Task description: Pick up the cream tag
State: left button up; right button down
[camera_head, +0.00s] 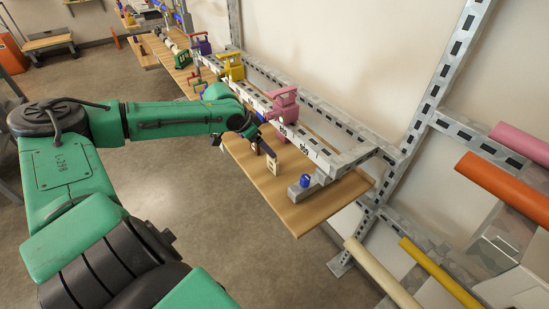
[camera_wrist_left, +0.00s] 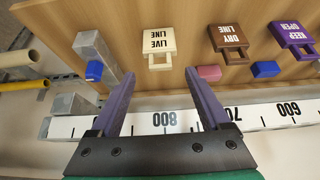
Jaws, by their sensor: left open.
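The cream tag (camera_wrist_left: 157,45), lettered LIVE LINE, lies or hangs by the wooden board in the left wrist view, its loop end towards my gripper. My left gripper (camera_wrist_left: 160,74) is open with two purple fingers. The tag sits just beyond the fingertips, between their lines, and nothing is held. In the head view my left gripper (camera_head: 262,147) is over the near part of the board, and the cream tag (camera_head: 275,166) shows partly behind a finger. My right gripper is not in view.
A brown tag (camera_wrist_left: 228,37) and a purple tag (camera_wrist_left: 290,37) are to the right. Blue blocks (camera_wrist_left: 94,71) and a pink block (camera_wrist_left: 209,73) stand nearby. A numbered metal rail (camera_wrist_left: 168,122) runs under the fingers. A pink clamp (camera_head: 284,100) stands on the rail.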

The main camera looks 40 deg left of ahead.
aim_at(273, 162)
pick_arm(q)
jog(key=x, duration=0.9)
jog(key=shift+w+d, duration=0.1)
jog(key=shift+w, duration=0.2)
jog(key=shift+s, duration=0.1)
jog(key=c, duration=1)
jog(key=shift+r, duration=0.15)
